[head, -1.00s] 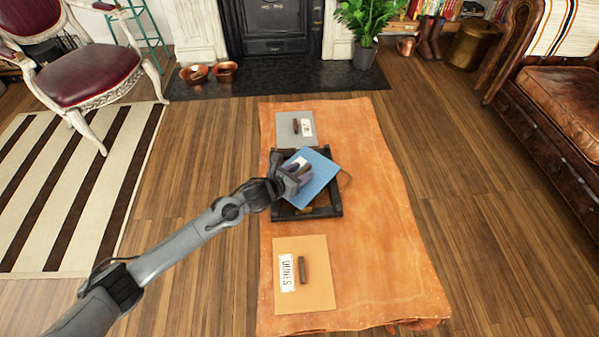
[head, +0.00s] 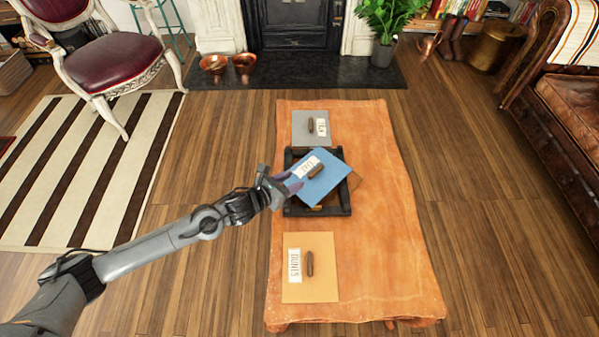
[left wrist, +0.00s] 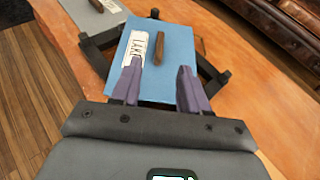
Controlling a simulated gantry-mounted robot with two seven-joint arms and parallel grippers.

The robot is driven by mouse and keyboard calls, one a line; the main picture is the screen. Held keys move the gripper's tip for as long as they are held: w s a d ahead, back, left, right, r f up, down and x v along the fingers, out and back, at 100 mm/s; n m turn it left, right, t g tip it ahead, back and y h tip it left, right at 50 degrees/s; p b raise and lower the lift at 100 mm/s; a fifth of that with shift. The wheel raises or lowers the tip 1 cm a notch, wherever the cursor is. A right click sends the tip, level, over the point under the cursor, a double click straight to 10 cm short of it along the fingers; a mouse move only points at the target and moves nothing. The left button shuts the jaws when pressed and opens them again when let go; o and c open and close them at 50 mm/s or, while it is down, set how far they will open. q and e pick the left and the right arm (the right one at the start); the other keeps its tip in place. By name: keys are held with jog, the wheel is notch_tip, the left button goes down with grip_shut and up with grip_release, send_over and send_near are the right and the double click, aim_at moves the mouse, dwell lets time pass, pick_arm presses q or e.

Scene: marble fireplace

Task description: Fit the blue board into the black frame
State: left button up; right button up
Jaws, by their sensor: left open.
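The blue board (head: 322,184) has a brown handle and a white label. It lies askew on top of the black frame (head: 318,211), turned relative to it and overhanging its right side, not seated flat inside. The frame stands on the orange-covered table. In the left wrist view the blue board (left wrist: 178,49) shows its handle ahead of the fingers, with parts of the black frame (left wrist: 97,46) around it. My left gripper (head: 287,184) is open and empty at the board's left edge. In the left wrist view its two fingers (left wrist: 160,88) are apart, with the handle beyond their tips. My right gripper is not in view.
A grey board (head: 300,128) with a handle lies on the table behind the frame. An orange-tan board (head: 320,283) with a handle and label lies in front of it. The table's right side (head: 385,220) is bare. A brown piece (head: 354,183) shows beneath the blue board.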

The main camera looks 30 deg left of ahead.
pick_arm(q)
jog(key=s+d+f+n+g+y, duration=0.1)
jog(key=s+d+n+g, duration=0.15)
jog(key=s+n, duration=0.6)
jog(key=s+d+f+n+g+y, duration=0.15)
jog(key=s+d+n, duration=0.3)
jog(key=n, duration=0.65)
jog(key=s+a+n+g, duration=0.2)
jog(key=s+n, duration=0.6)
jog(key=n, duration=0.1)
jog(key=s+a+n+g+y, duration=0.1)
jog(key=s+a+n+g, duration=0.1)
jog(key=s+n, duration=0.7)
jog(key=shift+s+a+r+g, duration=0.3)
jog(key=shift+a+g, duration=0.1)
jog(key=shift+g, duration=0.3)
jog(key=shift+y, duration=0.25)
